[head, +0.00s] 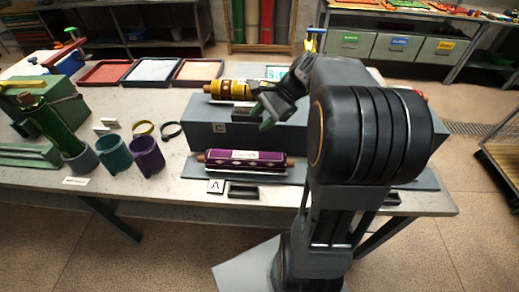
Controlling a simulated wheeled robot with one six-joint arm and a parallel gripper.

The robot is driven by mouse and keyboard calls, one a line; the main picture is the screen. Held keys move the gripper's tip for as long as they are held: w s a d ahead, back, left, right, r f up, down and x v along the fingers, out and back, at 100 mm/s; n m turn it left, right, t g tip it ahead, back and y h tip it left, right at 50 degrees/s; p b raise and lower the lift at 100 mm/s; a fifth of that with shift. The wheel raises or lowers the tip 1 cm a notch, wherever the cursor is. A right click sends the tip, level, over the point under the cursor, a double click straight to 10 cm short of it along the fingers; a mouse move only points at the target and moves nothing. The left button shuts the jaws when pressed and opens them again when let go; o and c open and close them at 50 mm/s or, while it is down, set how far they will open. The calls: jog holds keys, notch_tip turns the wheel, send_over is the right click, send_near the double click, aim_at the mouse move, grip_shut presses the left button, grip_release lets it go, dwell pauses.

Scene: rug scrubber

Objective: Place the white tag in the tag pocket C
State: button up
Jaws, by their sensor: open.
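My gripper (262,113) is open, reaching over the front edge of the grey raised block (200,107), just right of the plate marked C (219,127). A tag pocket at C is hard to make out; my gripper and arm hide part of that area. Small white pieces (111,123) lie on the table at the left, left of the loose rings. One of them may be the white tag, but they are too small to be sure. I see no tag clearly between my fingers.
A yellow patterned roll (229,89) lies on the block behind my gripper. A purple roll (260,157) lies in front, above plate A (216,186) and a dark pocket (243,192). Teal (114,153) and purple (147,157) cups stand left. Shallow trays (152,71) are behind.

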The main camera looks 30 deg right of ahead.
jog(key=s+a+f+n+t+h, duration=0.1)
jog(key=s+a+f+n+h, duration=0.1)
jog(key=s+a+n+h, duration=0.5)
jog(key=s+n, duration=0.4)
jog(key=n, duration=0.4)
jog(key=shift+s+f+n+t, duration=0.2)
jog(key=shift+f+n+t, duration=0.1)
jog(key=shift+t, duration=0.1)
